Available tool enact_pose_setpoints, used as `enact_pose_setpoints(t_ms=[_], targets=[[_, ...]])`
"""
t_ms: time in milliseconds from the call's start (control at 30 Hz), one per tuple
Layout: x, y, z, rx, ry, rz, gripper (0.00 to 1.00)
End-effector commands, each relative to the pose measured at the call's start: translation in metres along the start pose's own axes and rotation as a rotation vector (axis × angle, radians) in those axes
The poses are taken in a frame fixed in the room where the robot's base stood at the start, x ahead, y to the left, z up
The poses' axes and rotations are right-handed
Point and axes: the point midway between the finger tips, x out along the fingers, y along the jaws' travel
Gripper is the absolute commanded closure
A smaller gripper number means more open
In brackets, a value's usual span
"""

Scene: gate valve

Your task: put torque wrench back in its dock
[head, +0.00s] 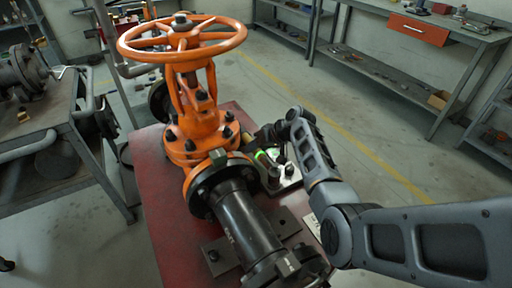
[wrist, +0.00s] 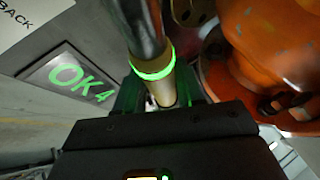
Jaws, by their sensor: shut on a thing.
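My gripper (wrist: 157,92) is shut on the torque wrench (wrist: 153,70), a chrome shaft with a glowing green ring and a brass-coloured section, in the wrist view. The shaft runs up out of the top of that view, so its far end is hidden. In the head view my gripper (head: 265,150) is just right of the orange valve (head: 190,110), with the green glow showing beside it. A light metal block (head: 288,178) sits below it on the red bench; it may be the dock, but my gripper and arm partly cover it.
The orange valve body (wrist: 265,60) is close on the right in the wrist view. A panel reading "OK4" (wrist: 75,80) and a white sign ending in "BACK" (wrist: 30,22) are at left. The black flanged pipe (head: 240,220) lies on the red bench (head: 165,210). Floor is clear to the right.

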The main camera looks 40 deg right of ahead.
Motion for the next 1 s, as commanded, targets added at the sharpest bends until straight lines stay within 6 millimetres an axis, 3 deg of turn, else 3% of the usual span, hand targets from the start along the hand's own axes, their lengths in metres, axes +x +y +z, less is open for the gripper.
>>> enact_pose_setpoints(t_ms=[267,300,600,867,1000], targets=[[-0.001,-0.001,-0.003,-0.001,0.005,-0.001,1.00],[-0.001,-0.001,-0.002,-0.001,0.004,-0.001,0.60],[0.000,0.000,-0.001,0.000,0.001,0.000,0.32],[0.000,0.001,0.002,0.001,-0.003,0.001,0.32],[-0.011,0.001,0.001,0.001,0.000,0.001,0.32]])
